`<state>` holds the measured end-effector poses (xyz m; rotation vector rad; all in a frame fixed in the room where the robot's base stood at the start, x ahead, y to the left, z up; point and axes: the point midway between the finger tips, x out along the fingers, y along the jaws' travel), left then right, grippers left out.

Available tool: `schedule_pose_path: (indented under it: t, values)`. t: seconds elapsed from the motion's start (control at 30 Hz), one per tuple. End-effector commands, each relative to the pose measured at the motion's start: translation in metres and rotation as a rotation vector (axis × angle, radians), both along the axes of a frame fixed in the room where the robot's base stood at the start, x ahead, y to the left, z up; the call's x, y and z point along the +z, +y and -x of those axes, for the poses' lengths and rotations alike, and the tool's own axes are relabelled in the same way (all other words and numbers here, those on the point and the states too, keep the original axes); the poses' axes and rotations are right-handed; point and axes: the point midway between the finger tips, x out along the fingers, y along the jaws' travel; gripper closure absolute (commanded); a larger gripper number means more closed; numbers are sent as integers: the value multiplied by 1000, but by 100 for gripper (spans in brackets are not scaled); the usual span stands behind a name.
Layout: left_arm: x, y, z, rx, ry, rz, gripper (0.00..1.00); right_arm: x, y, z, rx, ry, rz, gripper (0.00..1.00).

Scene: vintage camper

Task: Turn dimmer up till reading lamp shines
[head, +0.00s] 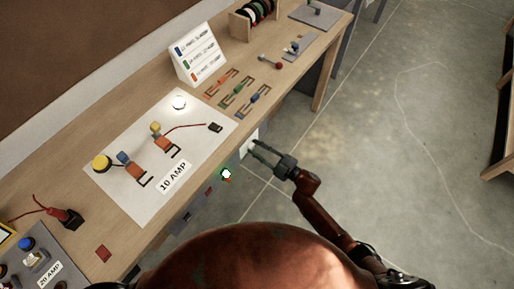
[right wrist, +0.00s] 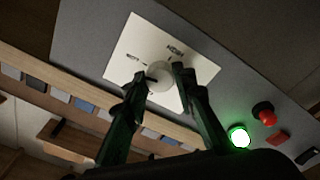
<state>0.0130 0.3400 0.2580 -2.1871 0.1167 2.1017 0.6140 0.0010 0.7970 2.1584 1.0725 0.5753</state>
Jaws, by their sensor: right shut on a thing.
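The dimmer is a round white knob (right wrist: 158,75) on a white square plate (right wrist: 128,48) with small printed marks, seen in the right wrist view. My right gripper (right wrist: 159,77) has its two dark fingers on either side of the knob and is shut on it. In the head view my right gripper (head: 257,148) reaches to the front face of the bench, and the knob is hidden there. A round white lamp (head: 179,102) glows brightly on the white board; I cannot tell whether it is the reading lamp. My left gripper is not in view.
A green light (right wrist: 239,136) glows beside a red button (right wrist: 263,113) on the grey panel. The wooden bench (head: 290,80) carries a white board (head: 120,205), a sign (head: 197,55) and a spool rack (head: 240,27).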

Motion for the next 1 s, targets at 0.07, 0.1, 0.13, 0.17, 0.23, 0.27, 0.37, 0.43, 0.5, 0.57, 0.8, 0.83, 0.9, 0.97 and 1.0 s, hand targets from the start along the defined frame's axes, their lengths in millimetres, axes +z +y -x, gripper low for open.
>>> schedule_pose_path:
  t: [0.07,0.1,0.13,0.17,0.23,0.27,0.37,0.43,0.5,0.57,0.8,0.83,0.9,0.97,1.0]
  values:
    - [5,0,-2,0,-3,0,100,0,0,1,-1,43,-27,100]
    - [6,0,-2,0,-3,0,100,-1,0,1,0,61,-39,100]
    - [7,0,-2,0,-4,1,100,-1,0,1,-1,75,-50,100]
    - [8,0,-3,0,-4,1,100,-1,0,1,-1,88,-59,100]
    - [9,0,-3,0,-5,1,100,-1,0,1,0,112,-76,100]
    - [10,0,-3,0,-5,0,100,-2,0,1,0,122,-83,100]
    - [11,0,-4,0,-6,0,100,-2,0,1,-1,146,-101,100]
    - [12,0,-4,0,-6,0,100,-3,0,1,-1,159,-110,100]
    - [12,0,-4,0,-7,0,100,-3,0,1,-1,168,-116,100]
    - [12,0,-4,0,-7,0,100,-3,0,2,-1,172,-119,100]
    - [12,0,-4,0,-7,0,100,-4,0,2,-1,175,-121,100]
    - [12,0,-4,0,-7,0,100,-4,0,2,-1,175,-121,100]
    - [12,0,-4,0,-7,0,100,-4,0,2,-1,175,-121,100]
    - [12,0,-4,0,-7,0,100,-4,0,2,-1,175,-121,100]
    - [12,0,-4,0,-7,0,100,-4,0,2,-1,175,-121,73]
